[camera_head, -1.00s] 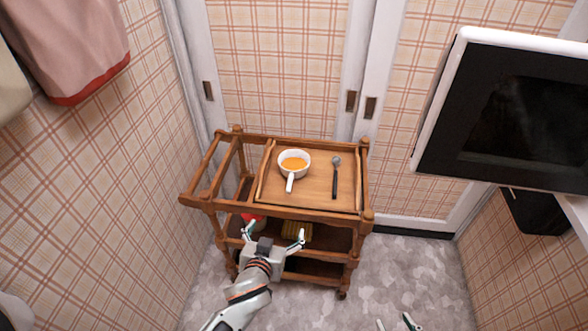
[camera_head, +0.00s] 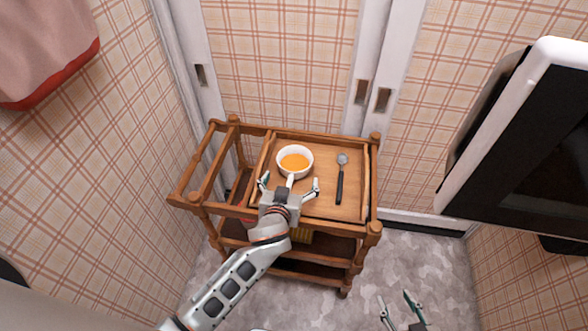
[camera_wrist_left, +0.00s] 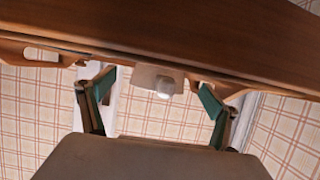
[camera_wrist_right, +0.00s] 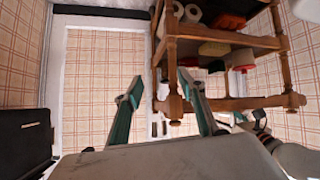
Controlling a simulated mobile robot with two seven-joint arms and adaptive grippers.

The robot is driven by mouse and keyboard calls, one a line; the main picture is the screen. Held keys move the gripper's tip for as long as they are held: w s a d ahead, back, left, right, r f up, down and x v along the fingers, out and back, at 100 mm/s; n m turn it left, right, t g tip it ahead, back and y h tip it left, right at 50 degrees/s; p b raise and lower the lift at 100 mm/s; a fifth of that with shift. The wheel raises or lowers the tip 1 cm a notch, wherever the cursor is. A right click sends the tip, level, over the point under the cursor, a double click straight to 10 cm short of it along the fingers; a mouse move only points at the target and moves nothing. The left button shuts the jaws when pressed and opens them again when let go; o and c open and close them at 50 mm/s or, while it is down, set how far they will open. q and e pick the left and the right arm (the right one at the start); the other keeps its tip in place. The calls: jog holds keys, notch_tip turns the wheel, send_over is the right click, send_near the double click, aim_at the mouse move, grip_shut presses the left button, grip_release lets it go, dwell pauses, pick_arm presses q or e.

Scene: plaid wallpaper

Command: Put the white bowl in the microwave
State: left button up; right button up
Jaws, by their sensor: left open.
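The white bowl (camera_head: 294,149) holds orange contents and stands upright on the wooden tray (camera_head: 323,207) on top of the cart. Its handle (camera_head: 291,178) points toward my left arm. My left gripper (camera_head: 290,183) is open, its fingers on either side of the handle. In the left wrist view, the white handle end (camera_wrist_left: 157,80) shows between the spread fingertips, beyond them. My right gripper (camera_head: 394,296) is open and empty, low at the right of the cart; it also shows in the right wrist view (camera_wrist_right: 162,88). The white-framed microwave (camera_head: 552,58) is at the right, partly cut off; its inside is too dark to tell.
A dark-handled spoon (camera_head: 340,183) lies on the tray, right of the bowl. The wooden cart (camera_head: 373,190) has raised rails and lower shelves with several items. Sliding doors (camera_head: 282,70) stand behind it, and a pink towel (camera_head: 50,40) hangs at upper left.

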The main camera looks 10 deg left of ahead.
aim_at(293, 173)
pick_arm(q)
jog(key=x, duration=0.3)
jog(key=shift+w+f, duration=0.15)
jog(key=shift+w, duration=0.1)
jog(key=shift+w+f, duration=0.15)
jog(key=shift+w, duration=0.3)
jog(key=c, duration=1.5)
jog(key=shift+c, duration=0.7)
pick_arm(e)
jog(key=shift+w+d, duration=0.2)
jog(key=shift+w, duration=0.15)
pick_arm(q)
jog(key=shift+r, duration=0.2)
